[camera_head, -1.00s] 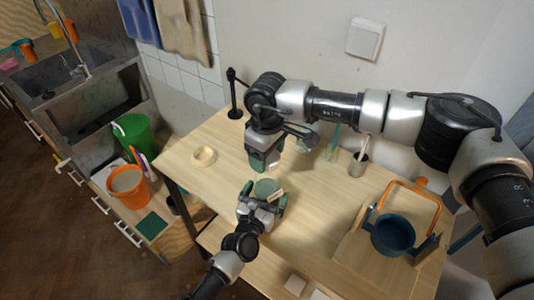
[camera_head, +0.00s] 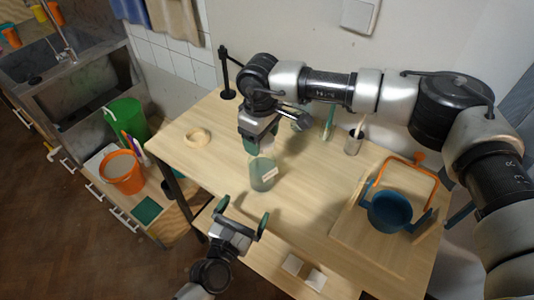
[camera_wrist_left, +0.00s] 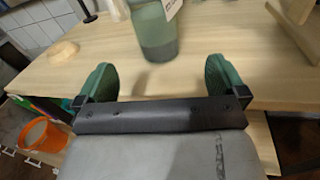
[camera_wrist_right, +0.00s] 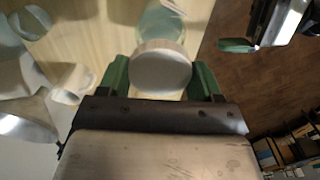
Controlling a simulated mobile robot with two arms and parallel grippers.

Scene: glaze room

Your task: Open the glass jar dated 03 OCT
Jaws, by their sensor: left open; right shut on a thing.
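A green glass jar (camera_head: 262,180) with a pale label stands upright on the wooden table. The label's writing is too small to read. The jar's lower part also shows in the left wrist view (camera_wrist_left: 153,30). My right gripper (camera_head: 262,148) is above the jar, shut on a round pale lid, which shows between its fingers in the right wrist view (camera_wrist_right: 162,68). The lid looks offset from the jar behind it (camera_wrist_right: 160,22); the gap is hard to judge. My left gripper (camera_head: 243,222) is open and empty, in front of the jar and clear of it.
A cup with a brush (camera_head: 352,143) stands at the back. A blue pot with an orange handle (camera_head: 390,212) sits on a wooden board at the right. An orange bucket (camera_head: 121,173) is left of the table.

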